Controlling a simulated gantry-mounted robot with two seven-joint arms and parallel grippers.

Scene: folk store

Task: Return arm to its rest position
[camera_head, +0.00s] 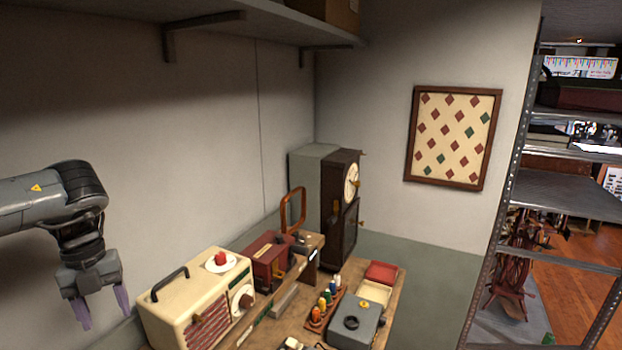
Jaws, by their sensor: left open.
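My left gripper (102,311) hangs from the left arm at the left of the head view. It points downward, with its two purple fingers apart and nothing between them. It is left of the cream radio (187,305) and apart from it in the picture. My right arm and gripper do not show.
A shelf (240,22) hangs above. A metal rack (560,190) stands at right.

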